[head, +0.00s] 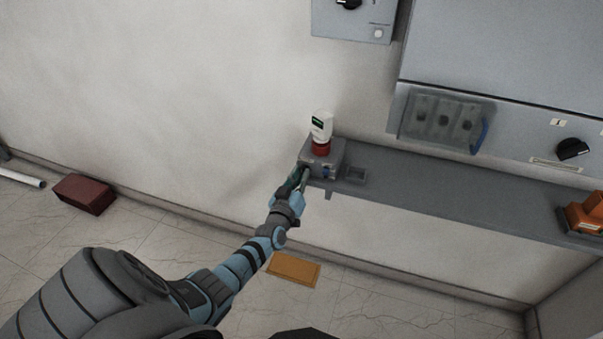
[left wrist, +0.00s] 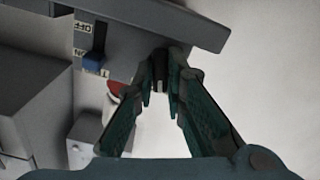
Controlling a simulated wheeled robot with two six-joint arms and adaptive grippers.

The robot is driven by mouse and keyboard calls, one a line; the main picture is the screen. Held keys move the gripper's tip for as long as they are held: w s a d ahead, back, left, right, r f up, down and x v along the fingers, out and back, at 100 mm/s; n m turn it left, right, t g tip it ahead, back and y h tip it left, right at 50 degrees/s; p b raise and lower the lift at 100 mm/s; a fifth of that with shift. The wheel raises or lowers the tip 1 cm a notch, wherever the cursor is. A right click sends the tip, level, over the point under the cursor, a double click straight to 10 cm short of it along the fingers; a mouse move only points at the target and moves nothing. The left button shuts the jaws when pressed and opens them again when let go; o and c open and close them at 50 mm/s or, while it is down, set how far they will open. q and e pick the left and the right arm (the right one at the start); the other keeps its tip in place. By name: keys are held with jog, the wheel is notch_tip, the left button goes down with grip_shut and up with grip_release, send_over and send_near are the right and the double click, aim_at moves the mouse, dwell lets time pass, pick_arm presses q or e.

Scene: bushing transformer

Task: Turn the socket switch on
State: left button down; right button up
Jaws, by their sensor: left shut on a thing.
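A grey switch box (head: 337,158) stands at the left end of the grey wall ledge. In the left wrist view its front face (left wrist: 128,50) carries a black rotary knob (left wrist: 160,68) and a blue lever (left wrist: 93,64) beside OFF and ON lettering, which appears upside down. My left gripper (head: 303,174) reaches the front of the box. In the left wrist view its two green fingers (left wrist: 161,82) are closed on the black knob, one on each side. The knob's exact setting is hard to read. My right gripper is not in view.
A white bottle (head: 320,125) with a red lower part stands on the box. A clear cover (head: 440,118) and a black knob (head: 572,149) are on the cabinet at right. An orange item (head: 585,213) sits on the ledge (head: 450,190). A red-brown block (head: 84,194) lies on the floor.

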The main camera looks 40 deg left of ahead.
pick_arm(q)
jog(key=shift+f+m+p, duration=0.1)
jog(key=shift+m+p, duration=0.55)
jog(key=shift+m, duration=1.25)
jog(key=c, duration=1.9)
grip_release()
jog(key=v, duration=1.2)
jog(key=shift+d, duration=0.1)
